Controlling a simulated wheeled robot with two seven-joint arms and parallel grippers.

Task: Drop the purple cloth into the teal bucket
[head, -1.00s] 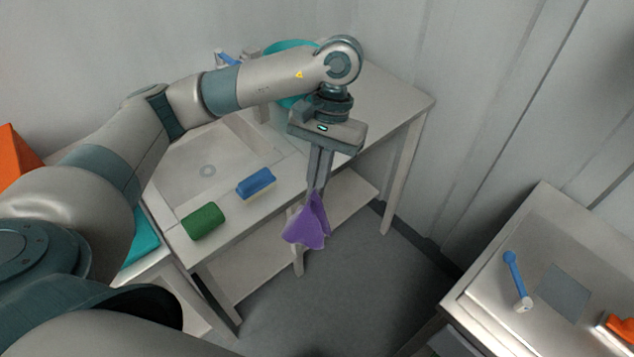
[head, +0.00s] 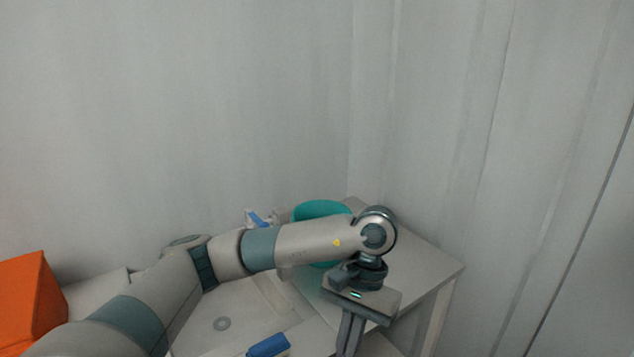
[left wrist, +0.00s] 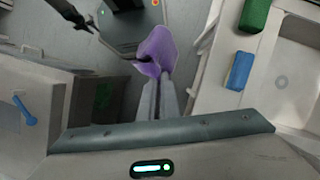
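The purple cloth (left wrist: 157,52) hangs from the fingertips of my left gripper (left wrist: 158,80), which is shut on it in the left wrist view. In the head view the left gripper's fingers (head: 349,333) run off the bottom edge, so the cloth is out of that picture. The teal bucket (head: 322,210) stands on the table behind my left forearm, which hides part of it. The gripper is in front of the bucket and to its right in the head view.
The table has a sink basin (head: 222,323). A blue brush or sponge (head: 268,345) lies at its front edge, with a green roll (left wrist: 255,14) near it. An orange box (head: 33,302) is at far left.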

